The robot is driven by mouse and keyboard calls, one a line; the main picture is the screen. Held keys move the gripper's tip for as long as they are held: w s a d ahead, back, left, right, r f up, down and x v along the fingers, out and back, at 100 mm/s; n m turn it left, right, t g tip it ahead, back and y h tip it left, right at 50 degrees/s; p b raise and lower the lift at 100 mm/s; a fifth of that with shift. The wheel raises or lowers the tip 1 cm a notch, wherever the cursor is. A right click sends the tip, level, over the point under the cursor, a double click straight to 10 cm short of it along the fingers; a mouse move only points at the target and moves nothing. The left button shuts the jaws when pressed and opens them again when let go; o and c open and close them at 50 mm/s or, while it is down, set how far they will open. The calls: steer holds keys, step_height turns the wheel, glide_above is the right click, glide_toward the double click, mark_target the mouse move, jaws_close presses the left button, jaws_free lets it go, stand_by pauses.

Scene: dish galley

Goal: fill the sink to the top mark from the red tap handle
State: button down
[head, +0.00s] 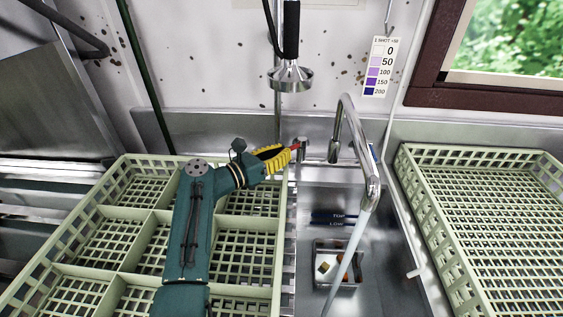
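The red tap handle (295,147) shows as a small red piece beside a metal valve body, left of the curved chrome tap (371,185). My gripper (284,156), with yellow fingers, is at the handle's left end and appears to touch it. Its fingers cover part of the handle, and I cannot tell whether they are closed on it. A pale stream (346,262) runs down from the spout into the sink (388,270). The TOP mark (338,215) and LOW mark (337,224) show on the sink's back wall. The water level is not clear.
A small tray (319,284) with a few items is in the sink. Green dish racks stand left (122,213) and right (418,220) of it. A spray head (290,76) hangs above. A colour chart (380,67) is on the wall.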

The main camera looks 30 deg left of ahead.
steer(key=shift+r, duration=0.2)
steer(key=c, duration=1.1)
jaws_free()
steer(key=shift+f, duration=0.1)
steer(key=shift+o, duration=0.2)
step_height(320, 180, up, 10)
steer(key=shift+r, duration=0.1)
